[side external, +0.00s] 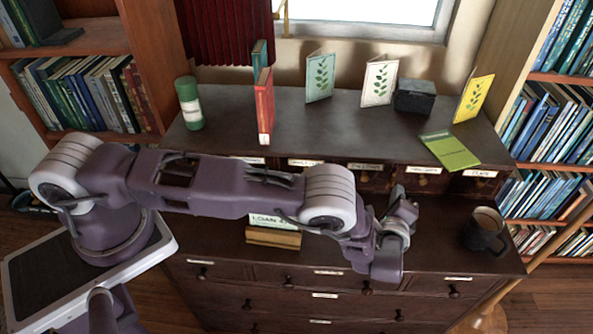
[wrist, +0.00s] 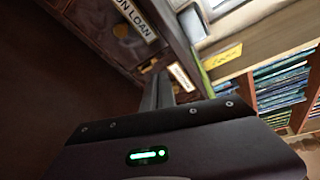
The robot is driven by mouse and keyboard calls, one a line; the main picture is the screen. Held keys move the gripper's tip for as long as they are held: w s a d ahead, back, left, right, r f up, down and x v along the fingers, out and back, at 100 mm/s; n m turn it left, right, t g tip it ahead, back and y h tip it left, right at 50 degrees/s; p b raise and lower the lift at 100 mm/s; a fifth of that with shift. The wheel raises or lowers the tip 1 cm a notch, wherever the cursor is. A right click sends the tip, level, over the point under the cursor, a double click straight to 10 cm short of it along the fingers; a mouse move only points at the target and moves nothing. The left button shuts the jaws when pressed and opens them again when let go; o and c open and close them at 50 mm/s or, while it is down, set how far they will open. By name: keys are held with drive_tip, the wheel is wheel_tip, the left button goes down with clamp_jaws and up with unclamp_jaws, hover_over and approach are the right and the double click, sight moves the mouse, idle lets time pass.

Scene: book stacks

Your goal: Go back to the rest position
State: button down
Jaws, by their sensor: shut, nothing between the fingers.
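My gripper (side external: 398,195) is over the front part of the dark wooden cabinet (side external: 235,229), in front of its row of small labelled drawers. In the wrist view its fingers (wrist: 158,90) are together, with nothing between them. My arm reaches across from the left, over the cabinet top. The gripper is apart from the dark mug (side external: 484,232) on its right. The labels of the small drawers show at the top of the wrist view.
On the upper shelf stand a green canister (side external: 189,104), a red book (side external: 265,106), a teal book (side external: 259,58), several cards (side external: 379,82) and a dark box (side external: 414,97). A green booklet (side external: 450,151) lies at the right edge. A loan sign (side external: 273,234) stands below my arm.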

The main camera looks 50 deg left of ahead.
drive_tip(key=w+d+r+n+g+h, duration=0.1)
drive_tip(key=w+r+n+h, duration=0.15)
drive_tip(key=r, duration=0.45)
drive_tip(key=w+d+r+n+h, duration=0.1)
drive_tip(key=w+r+n+h, duration=0.15)
drive_tip(key=r, duration=0.45)
wheel_tip(320, 180, up, 13)
drive_tip(key=s+n+g+h, duration=0.1)
drive_tip(key=s+n+h, duration=0.1)
drive_tip(key=s+h, duration=0.1)
drive_tip(key=s+a+r+n+g+h, duration=0.25)
drive_tip(key=s+a+r, duration=0.25)
drive_tip(key=s+r, duration=0.55)
drive_tip(key=s+a+f+n+g+y, duration=0.1)
drive_tip(key=s+a+n, duration=0.1)
drive_tip(key=s, duration=0.9)
drive_tip(key=s+a+f+n+g, duration=0.1)
drive_tip(key=s+a, duration=0.4)
drive_tip(key=s, duration=0.5)
drive_tip(key=s+a+f+n+g+y, duration=0.1)
drive_tip(key=s+a+f+n, duration=0.1)
drive_tip(key=s, duration=0.9)
drive_tip(key=shift+s+a+f+n+y, duration=0.35)
drive_tip(key=shift+a+n, duration=0.5)
drive_tip(key=shift+a, duration=0.25)
drive_tip(key=shift+w+r+g, duration=0.1)
drive_tip(key=shift+g, duration=0.15)
